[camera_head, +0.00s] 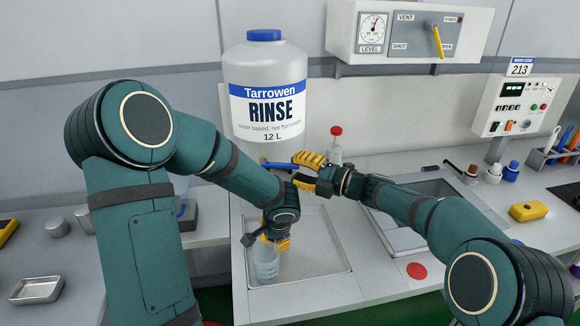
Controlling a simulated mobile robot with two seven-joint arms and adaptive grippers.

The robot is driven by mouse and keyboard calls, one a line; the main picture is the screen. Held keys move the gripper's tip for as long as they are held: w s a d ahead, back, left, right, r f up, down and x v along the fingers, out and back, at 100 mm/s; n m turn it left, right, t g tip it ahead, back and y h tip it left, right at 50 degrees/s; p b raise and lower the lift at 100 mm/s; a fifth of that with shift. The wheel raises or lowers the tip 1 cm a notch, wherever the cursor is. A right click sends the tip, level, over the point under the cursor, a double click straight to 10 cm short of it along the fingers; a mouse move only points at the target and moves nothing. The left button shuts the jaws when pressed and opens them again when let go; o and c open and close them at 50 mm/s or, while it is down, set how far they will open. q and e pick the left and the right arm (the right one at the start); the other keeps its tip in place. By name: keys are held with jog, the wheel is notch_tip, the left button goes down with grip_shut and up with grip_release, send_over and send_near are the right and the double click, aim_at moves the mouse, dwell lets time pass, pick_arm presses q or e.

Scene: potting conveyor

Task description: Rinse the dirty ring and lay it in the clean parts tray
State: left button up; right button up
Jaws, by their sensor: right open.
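The large white rinse jug (265,70) stands at the back centre, with a blue tap lever (275,165) near its base. My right gripper (303,171) is open, its yellow fingers above and below the right end of the lever. My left gripper (274,241) points down over the shallow basin (320,262), in front of the jug. A clear cup (266,264) is directly below its yellow fingers; whether they grip anything is hidden by the wrist. I cannot make out the ring.
A red-topped bottle (335,146) stands behind my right gripper. A sink (415,205) lies under my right forearm. A yellow block (528,211) and small bottles (493,172) are to the right. A valve panel (410,30) hangs above. Bench around the red disc (417,270) is clear.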

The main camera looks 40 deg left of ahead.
jog(key=v, duration=0.9)
